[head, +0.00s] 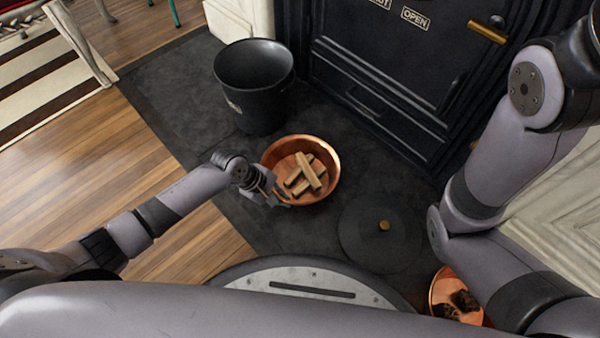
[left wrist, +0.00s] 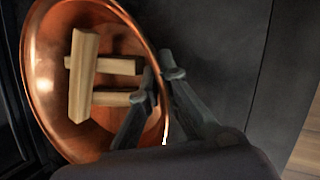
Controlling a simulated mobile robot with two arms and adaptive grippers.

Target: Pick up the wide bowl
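The wide bowl (head: 328,185) is a shallow round copper bowl on the dark hearth, with several split wood sticks (head: 306,175) inside. It fills the left of the left wrist view (left wrist: 45,85), with the sticks in it (left wrist: 84,75). My left gripper (head: 272,190) is at the bowl's near left rim. In the left wrist view, its fingers (left wrist: 161,75) straddle the rim, one inside and one outside. Their tips are close together, shut on the rim. I cannot tell whether the bowl is off the floor. My right arm shows at the right, but its gripper is out of view.
A black bucket (head: 254,95) stands behind the bowl. A dark round lid with a brass knob (head: 384,226) lies to its right. Another copper bowl (head: 441,289) with dark contents is at the lower right, partly hidden. The black stove (head: 400,80) stands behind.

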